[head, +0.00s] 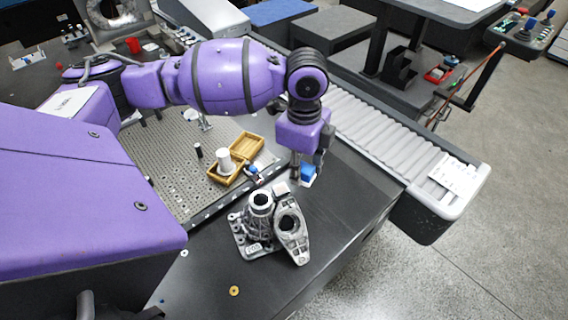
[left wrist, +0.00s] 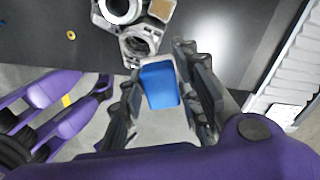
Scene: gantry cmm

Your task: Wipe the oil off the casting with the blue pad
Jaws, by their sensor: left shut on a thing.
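The grey metal casting (head: 290,232) sits on the dark table, with round bores in its top. It also shows at the top of the left wrist view (left wrist: 138,45). In the head view the pad (head: 308,173) is partly hidden by the fingers. My right gripper is not clearly seen.
A perforated plate (head: 170,172) lies left of the casting, with wooden trays (head: 246,147) on it. One tray holds a white cylinder (head: 224,160). A roller conveyor (head: 375,130) runs behind on the right. A brass ring (head: 234,291) lies near the front. The table right of the casting is clear.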

